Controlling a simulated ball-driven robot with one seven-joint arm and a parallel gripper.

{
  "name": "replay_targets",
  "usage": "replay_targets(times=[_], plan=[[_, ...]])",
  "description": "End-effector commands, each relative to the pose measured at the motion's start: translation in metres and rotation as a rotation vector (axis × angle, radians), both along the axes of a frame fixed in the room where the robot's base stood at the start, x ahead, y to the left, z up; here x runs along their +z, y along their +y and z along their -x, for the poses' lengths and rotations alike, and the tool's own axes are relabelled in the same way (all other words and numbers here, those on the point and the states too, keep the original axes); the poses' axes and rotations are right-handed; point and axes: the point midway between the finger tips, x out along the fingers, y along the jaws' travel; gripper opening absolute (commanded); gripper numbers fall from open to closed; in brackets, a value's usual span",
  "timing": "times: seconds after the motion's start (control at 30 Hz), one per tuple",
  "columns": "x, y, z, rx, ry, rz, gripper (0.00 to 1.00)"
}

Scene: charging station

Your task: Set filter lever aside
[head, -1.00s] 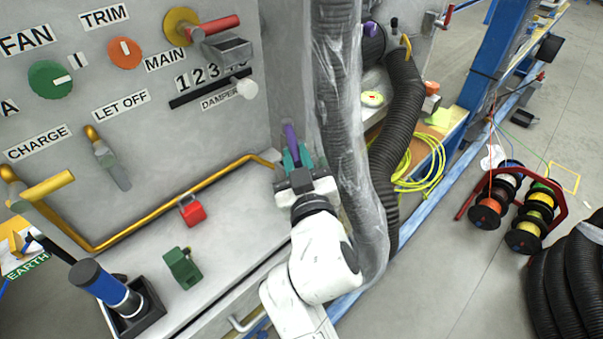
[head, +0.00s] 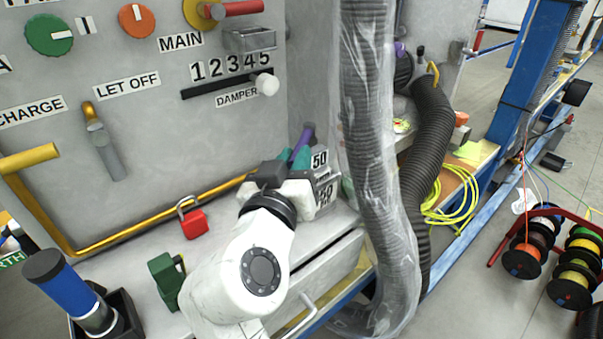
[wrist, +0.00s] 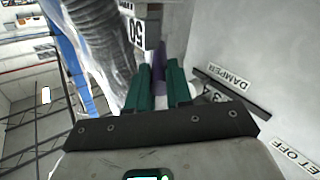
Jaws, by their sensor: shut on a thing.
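A purple lever (head: 302,140) stands tilted between the green fingers of my gripper (head: 293,158), above the right end of the grey bench. In the wrist view my gripper (wrist: 159,95) is shut on the purple lever (wrist: 159,62), whose far part sticks out past the fingertips. The lever's lower end is hidden by the fingers. No label on the lever shows.
Grey blocks marked 50 (head: 325,180) stand just right of my gripper, near a plastic-wrapped hose (head: 368,150). A red padlock (head: 193,218), a green block (head: 165,278) and a blue cylinder (head: 65,288) occupy the bench. The panel (head: 150,60) rises behind.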

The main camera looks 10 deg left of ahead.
Motion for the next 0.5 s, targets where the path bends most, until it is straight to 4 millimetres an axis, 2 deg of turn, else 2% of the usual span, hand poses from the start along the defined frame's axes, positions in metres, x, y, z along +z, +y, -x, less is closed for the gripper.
replay_targets(times=[0.5], plan=[[-0.0008,0.0081,-0.0007,-0.076,0.002,0.001,0.0]])
